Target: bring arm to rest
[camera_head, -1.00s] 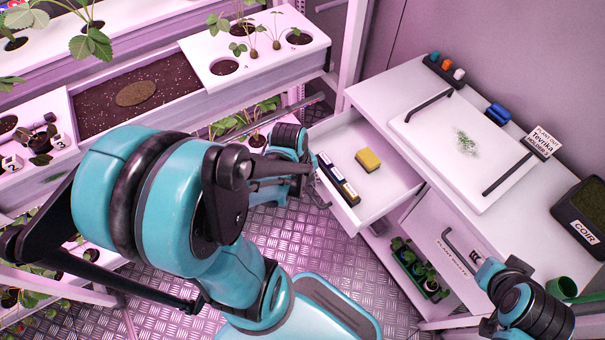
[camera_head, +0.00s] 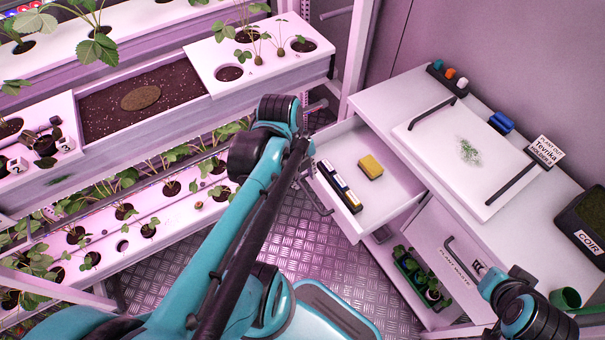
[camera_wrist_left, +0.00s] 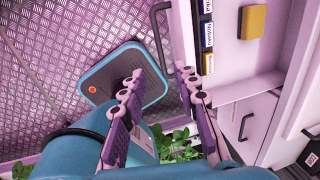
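My left arm reaches up from the bottom left of the head view, and its dark-banded wrist (camera_head: 275,112) is left of the open drawer. The left fingers are mostly hidden behind the arm there. In the left wrist view my left gripper (camera_wrist_left: 160,74) has its two purple fingers spread, with nothing between them. My teal base shows beyond and below the fingers. My right arm's wrist is at the bottom right of the head view; its gripper (camera_head: 481,268) is small, close to the plant waste front, and its opening is unclear.
The open drawer (camera_head: 397,208) holds a yellow sponge (camera_head: 370,166) and labelled boxes. Its handle (camera_head: 314,202) juts out near my left wrist. A white worktop carries a board (camera_head: 425,133) and a coir tub (camera_head: 588,240). Planted racks (camera_head: 150,205) fill the left. Metal floor (camera_head: 310,240) lies between.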

